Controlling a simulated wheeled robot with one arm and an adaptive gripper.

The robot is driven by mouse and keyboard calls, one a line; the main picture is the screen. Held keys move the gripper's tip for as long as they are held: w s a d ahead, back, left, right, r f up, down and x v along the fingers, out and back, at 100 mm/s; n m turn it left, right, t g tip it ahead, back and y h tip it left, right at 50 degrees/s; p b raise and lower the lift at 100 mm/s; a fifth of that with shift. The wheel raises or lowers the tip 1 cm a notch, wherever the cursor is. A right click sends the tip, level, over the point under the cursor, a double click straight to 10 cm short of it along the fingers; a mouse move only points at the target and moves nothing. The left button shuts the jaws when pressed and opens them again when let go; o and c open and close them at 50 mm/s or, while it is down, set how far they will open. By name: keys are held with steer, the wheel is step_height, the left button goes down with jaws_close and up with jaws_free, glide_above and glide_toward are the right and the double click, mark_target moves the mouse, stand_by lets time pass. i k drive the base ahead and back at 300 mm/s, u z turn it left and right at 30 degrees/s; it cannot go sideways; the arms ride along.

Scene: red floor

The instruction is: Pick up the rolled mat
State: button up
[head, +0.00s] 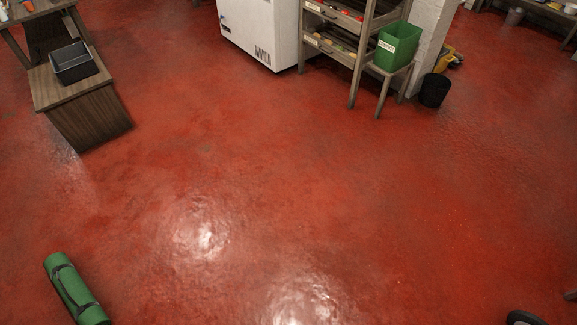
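The rolled mat (72,287) is green with dark straps around it. It lies on the red floor at the lower left of the head view, slanting down to the right. Its lower end is close to the bottom edge of the picture. I do not see my gripper in this view.
A wooden counter (90,115) with a dark bin (73,63) stands at the upper left. The middle floor is clear.

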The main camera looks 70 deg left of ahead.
mark_target(85, 308)
steer(key=u, duration=1.15)
steer(key=i, duration=0.25)
steer(key=u, duration=3.7)
steer(key=i, duration=2.4)
